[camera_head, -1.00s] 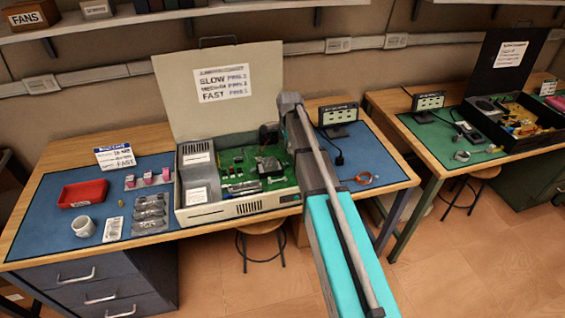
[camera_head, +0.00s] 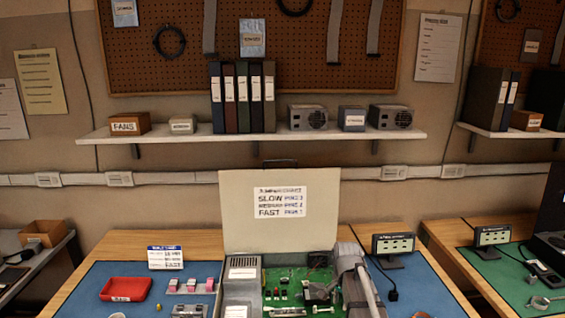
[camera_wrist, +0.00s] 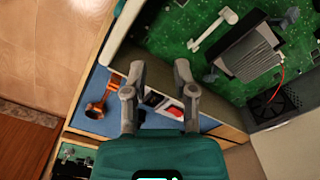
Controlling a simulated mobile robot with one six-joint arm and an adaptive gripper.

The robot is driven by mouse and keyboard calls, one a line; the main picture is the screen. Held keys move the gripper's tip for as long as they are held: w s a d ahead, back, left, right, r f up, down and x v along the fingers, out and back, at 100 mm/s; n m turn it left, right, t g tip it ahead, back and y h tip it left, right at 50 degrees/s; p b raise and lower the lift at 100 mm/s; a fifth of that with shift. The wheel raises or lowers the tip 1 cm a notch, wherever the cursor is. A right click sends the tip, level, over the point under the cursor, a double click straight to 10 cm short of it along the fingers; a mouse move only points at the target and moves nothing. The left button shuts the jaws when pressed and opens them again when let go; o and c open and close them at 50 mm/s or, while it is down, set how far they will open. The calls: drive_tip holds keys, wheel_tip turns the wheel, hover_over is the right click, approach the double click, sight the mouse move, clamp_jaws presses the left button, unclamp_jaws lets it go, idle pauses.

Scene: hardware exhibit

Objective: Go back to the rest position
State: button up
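My gripper (camera_wrist: 160,72) shows in the wrist view with its two fingers apart and nothing held between them. In the head view, part of my arm (camera_head: 360,275) shows at the right side of the open computer case (camera_head: 240,290); my fingertips cannot be made out there. The green circuit board (camera_wrist: 180,35) with a grey heat sink (camera_wrist: 248,52) lies beyond the fingers in the wrist view.
The case's raised lid (camera_head: 235,225) stands behind it with a speed label. A red tray (camera_head: 125,289) lies at the left of the mat. A shelf (camera_head: 250,137) with binders and boxes hangs above.

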drive_tip(key=s+a+n, duration=0.1)
drive_tip(key=s+n, duration=0.8)
drive_tip(key=s, duration=0.5)
drive_tip(key=shift+s+a+n, duration=0.15)
drive_tip(key=shift+s+n, duration=0.05)
drive_tip(key=shift+n, duration=0.1)
